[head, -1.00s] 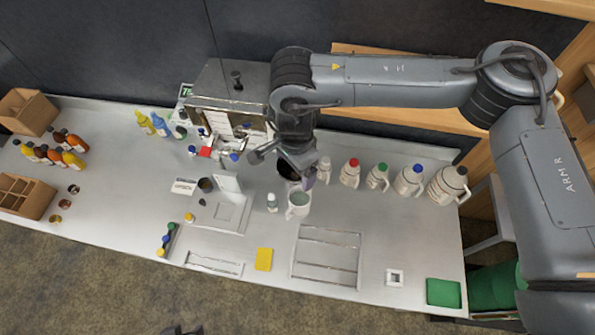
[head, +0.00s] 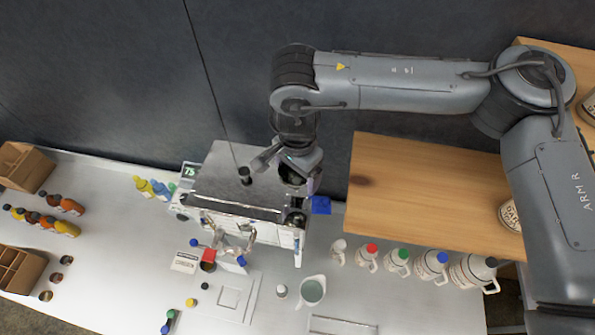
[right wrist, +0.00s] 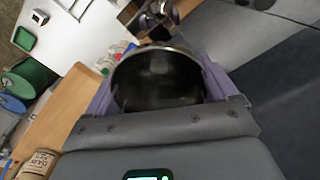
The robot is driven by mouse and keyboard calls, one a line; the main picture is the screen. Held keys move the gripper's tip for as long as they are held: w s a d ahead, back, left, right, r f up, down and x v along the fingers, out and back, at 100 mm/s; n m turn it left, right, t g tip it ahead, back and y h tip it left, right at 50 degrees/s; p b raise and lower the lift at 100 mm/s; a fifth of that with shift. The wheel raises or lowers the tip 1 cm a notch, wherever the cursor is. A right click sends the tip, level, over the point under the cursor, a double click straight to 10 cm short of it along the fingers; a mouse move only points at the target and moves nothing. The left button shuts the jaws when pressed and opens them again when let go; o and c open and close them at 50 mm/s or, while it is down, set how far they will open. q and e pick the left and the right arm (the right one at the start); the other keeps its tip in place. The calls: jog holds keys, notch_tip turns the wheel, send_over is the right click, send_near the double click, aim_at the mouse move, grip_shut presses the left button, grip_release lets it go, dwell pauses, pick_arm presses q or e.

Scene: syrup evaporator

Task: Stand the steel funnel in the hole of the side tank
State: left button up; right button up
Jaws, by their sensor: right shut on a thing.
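My right gripper (head: 303,181) hangs above the right end of the evaporator (head: 235,180). In the right wrist view its purple fingers hold a round, dark, shiny steel vessel, which I take for the steel funnel (right wrist: 158,80). Its wide rim faces the camera and its lower end is hidden. In the head view the gripper and wrist mostly hide the funnel. The side tank (head: 296,241) appears to be the narrow part at the evaporator's right end. Its hole is not clearly visible, and I cannot tell whether the funnel touches the tank. My left gripper is out of view.
A blue block-like part (head: 320,205) sits close beside the gripper. A row of jugs (head: 398,259) stands right of the evaporator, with a wooden shelf (head: 420,190) behind. A white pitcher (head: 312,290) stands in front. Bottles (head: 38,218) and wooden crates are at the left.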

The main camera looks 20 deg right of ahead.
aim_at(298, 180)
jog(key=shift+w, duration=0.1)
jog(key=shift+f+b, duration=0.5)
jog(key=shift+f, duration=0.1)
notch_tip(298, 180, down, 3)
jog(key=b, duration=0.2)
jog(key=shift+b, duration=0.3)
jog(key=shift+f+b, duration=0.65)
jog(key=shift+f, duration=0.6)
jog(key=shift+f+b, duration=0.85)
jog(key=shift+f, duration=0.7)
jog(key=shift+f, duration=0.45)
